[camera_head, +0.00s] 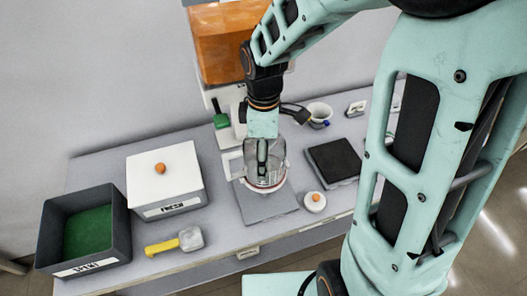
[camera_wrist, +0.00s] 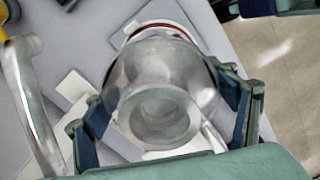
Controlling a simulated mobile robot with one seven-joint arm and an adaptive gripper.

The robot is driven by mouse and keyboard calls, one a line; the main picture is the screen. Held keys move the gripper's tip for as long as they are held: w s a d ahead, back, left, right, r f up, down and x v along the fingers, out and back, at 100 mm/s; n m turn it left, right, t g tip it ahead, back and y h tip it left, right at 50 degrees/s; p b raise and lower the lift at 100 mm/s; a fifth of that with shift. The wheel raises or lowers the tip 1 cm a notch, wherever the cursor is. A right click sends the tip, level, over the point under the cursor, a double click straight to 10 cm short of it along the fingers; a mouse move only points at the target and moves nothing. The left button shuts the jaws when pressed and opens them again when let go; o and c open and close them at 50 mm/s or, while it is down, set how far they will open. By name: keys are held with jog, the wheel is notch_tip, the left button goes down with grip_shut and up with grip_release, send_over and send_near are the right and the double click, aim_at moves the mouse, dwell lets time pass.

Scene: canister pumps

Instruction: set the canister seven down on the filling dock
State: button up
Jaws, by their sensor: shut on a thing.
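A clear canister (camera_head: 265,172) with an open round mouth and a red band near its base is held between the fingers of my gripper (camera_head: 263,150). In the wrist view the canister (camera_wrist: 158,85) fills the middle, with a finger of my gripper (camera_wrist: 166,112) on each side. It looks roughly upright, over or on a grey plate (camera_head: 270,209) in front of the orange-tank dispenser (camera_head: 225,45). I cannot tell whether its base touches the plate. No label naming the canister or the filling dock is readable.
A dark square pad (camera_head: 333,160) and a small white round lid (camera_head: 315,202) lie to the right. A white cup (camera_head: 319,112) stands behind. A white box (camera_head: 165,181), a dark bin (camera_head: 85,228) with a green bottom and a yellow-handled scoop (camera_head: 176,242) are left.

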jog(key=shift+f+b, duration=2)
jog(key=shift+f, duration=1)
jog(key=shift+f+b, duration=0.9)
jog(key=shift+f, duration=0.65)
jog(key=o, duration=1.8)
